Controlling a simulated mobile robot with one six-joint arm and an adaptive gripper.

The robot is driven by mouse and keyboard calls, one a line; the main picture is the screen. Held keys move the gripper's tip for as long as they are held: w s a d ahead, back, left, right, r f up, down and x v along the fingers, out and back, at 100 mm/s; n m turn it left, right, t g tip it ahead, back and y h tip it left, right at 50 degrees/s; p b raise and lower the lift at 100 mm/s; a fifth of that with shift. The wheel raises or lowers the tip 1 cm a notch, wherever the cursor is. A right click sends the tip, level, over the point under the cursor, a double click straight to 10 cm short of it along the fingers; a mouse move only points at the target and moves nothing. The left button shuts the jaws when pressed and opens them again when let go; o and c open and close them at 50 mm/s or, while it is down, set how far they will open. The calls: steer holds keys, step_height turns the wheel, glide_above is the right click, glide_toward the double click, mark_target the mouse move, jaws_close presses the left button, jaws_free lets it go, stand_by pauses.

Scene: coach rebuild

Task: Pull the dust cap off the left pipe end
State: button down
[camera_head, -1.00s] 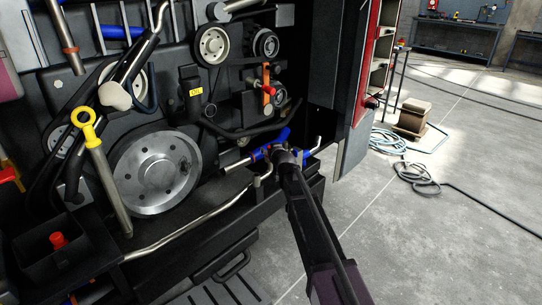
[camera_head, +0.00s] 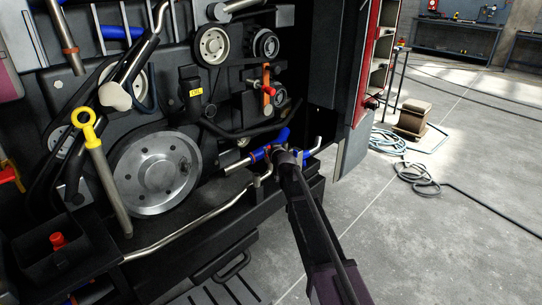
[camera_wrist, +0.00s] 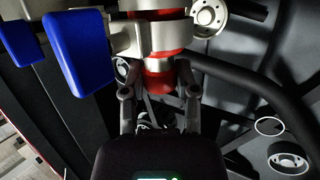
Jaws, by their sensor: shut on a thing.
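In the wrist view a red dust cap (camera_wrist: 159,82) sits between the two fingers of my gripper (camera_wrist: 158,92), which are shut on it. A pale metal fitting with a red band (camera_wrist: 161,38) lies straight beyond the cap, in line with it. I cannot tell whether a gap separates cap and fitting. My gripper hides most of the cap there.
Blue blocks (camera_wrist: 78,55) stand close left of the fitting in the wrist view. A dark curved hose (camera_wrist: 250,82) runs at right.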

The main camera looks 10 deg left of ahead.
steer(key=shift+r, duration=0.15)
steer(key=shift+r+p, duration=1.9)
steer(key=shift+p, duration=0.1)
